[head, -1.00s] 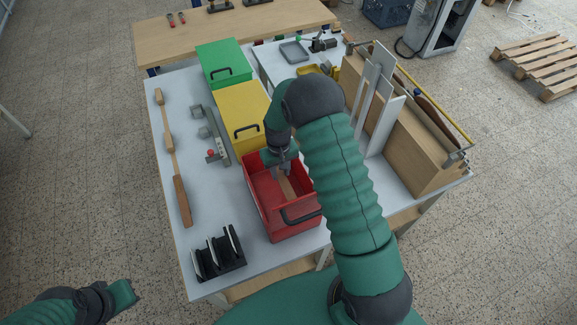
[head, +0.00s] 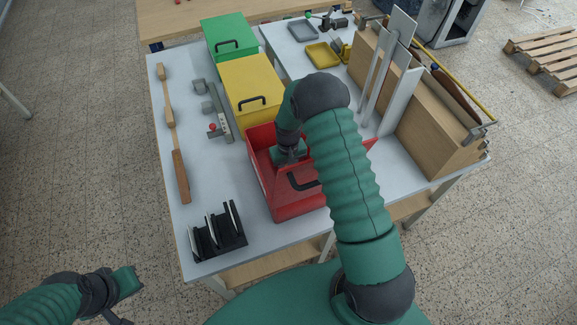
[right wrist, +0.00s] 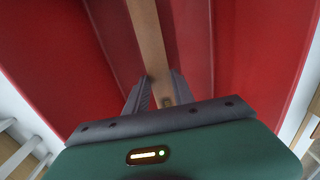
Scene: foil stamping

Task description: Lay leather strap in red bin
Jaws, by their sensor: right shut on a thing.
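The red bin (head: 262,180) stands at the table's near side, open at the top, with a dark handle on its near wall. My right gripper (right wrist: 160,92) is down inside the bin and shut on the tan leather strap (right wrist: 148,40). The strap runs away from the fingers between the red walls. Whether it touches the bin floor I cannot tell. In the head view the strap is hidden by the bin wall and my right arm. My left gripper (head: 127,284) is off the table at lower left, its fingers unclear.
A yellow box (head: 250,88) and a green box (head: 228,40) stand behind the bin. A black rack (head: 218,238) and a long wooden tool (head: 179,165) are left of it. A wooden stand (head: 425,115) with upright plates is at right.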

